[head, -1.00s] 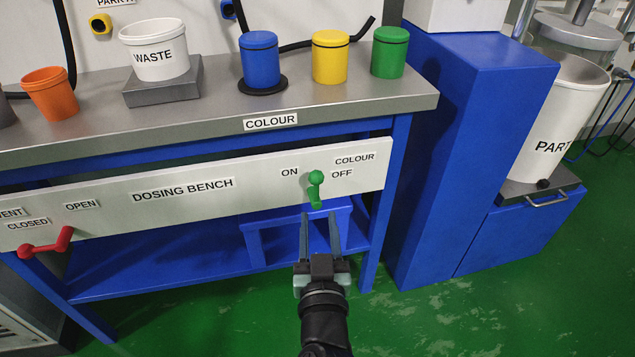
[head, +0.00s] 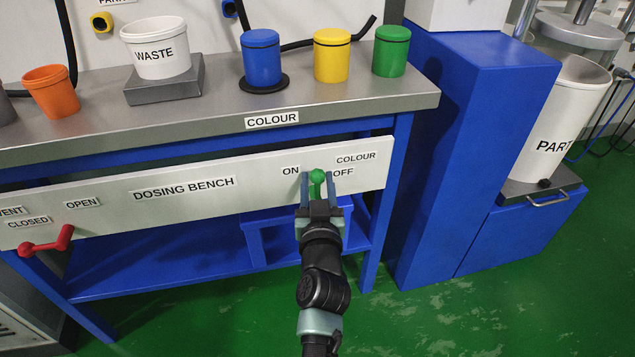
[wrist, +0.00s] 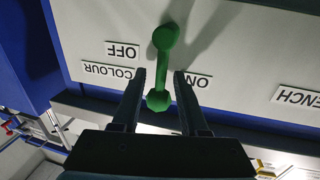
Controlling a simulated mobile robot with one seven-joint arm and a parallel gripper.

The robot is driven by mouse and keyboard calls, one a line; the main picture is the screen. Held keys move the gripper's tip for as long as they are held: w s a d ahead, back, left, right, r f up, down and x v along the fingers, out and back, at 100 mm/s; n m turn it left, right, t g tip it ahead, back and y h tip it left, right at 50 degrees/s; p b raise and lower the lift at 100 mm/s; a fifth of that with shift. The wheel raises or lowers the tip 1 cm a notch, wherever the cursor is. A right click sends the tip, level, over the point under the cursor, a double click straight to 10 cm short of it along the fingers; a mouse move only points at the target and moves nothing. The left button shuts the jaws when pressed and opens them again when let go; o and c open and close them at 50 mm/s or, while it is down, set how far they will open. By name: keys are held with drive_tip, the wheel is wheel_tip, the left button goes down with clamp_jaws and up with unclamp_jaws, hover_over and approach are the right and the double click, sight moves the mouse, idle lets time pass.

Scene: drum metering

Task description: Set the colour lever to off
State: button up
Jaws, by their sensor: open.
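The green colour lever (head: 317,176) is on the white panel, between the ON label (head: 291,171) and the OFF label (head: 343,172). In the wrist view, which is upside down, the lever (wrist: 162,66) shows as a rod with a rounded knob at each end. My gripper (head: 318,182) is open in front of the panel, with one finger on each side of the lever. In the wrist view, my gripper (wrist: 160,76) has a visible gap between each finger and the rod. The lower part of the lever is hidden by my gripper in the head view.
A red lever (head: 48,242) is at the panel's left. Above, the steel bench top (head: 350,105) bears blue (head: 262,60), yellow (head: 332,56) and green (head: 391,52) pots and a waste bucket (head: 158,50). A blue column (head: 470,150) stands to the right.

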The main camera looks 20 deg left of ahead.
clamp_jaws()
